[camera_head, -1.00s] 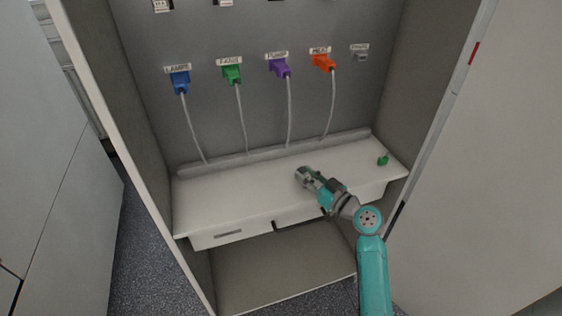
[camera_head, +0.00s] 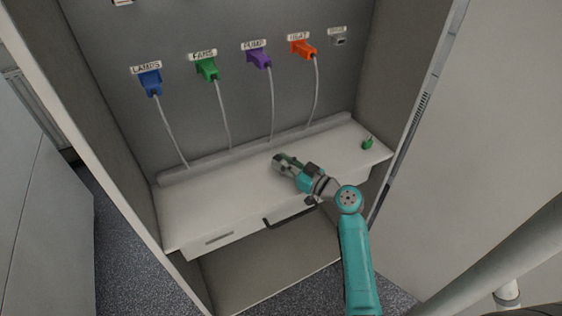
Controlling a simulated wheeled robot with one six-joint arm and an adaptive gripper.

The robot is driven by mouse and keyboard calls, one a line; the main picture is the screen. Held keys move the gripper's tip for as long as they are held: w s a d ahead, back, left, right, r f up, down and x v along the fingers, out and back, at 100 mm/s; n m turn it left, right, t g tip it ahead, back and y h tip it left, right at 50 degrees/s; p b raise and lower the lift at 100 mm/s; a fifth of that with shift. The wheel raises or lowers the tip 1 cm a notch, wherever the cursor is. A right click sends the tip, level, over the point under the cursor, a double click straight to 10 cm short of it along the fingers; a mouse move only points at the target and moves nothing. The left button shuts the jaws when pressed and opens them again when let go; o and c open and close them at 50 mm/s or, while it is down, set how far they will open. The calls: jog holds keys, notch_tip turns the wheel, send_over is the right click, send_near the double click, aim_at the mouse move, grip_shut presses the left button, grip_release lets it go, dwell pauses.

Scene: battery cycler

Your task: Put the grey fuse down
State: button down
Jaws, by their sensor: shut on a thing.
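My gripper (camera_head: 281,160) is over the white shelf (camera_head: 215,197) inside the cabinet, reaching in from the lower right. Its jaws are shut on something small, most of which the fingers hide. I cannot make out the grey fuse itself, nor whether it touches the shelf.
A small green piece (camera_head: 367,142) stands at the shelf's right end. On the back wall are blue (camera_head: 150,81), green (camera_head: 208,68), purple (camera_head: 259,56) and orange (camera_head: 303,49) plugs with hanging cables, and a grey socket (camera_head: 338,40). The shelf's left half is clear. A drawer handle (camera_head: 290,218) is below.

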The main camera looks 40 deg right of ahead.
jog(key=shift+f, duration=0.15)
jog(key=c, duration=0.9)
grip_release()
jog(key=shift+r, duration=0.2)
jog(key=s, duration=0.4)
jog(key=s+d, duration=0.1)
jog(key=s, duration=0.7)
jog(key=shift+d, duration=0.2)
jog(key=shift+s, duration=0.1)
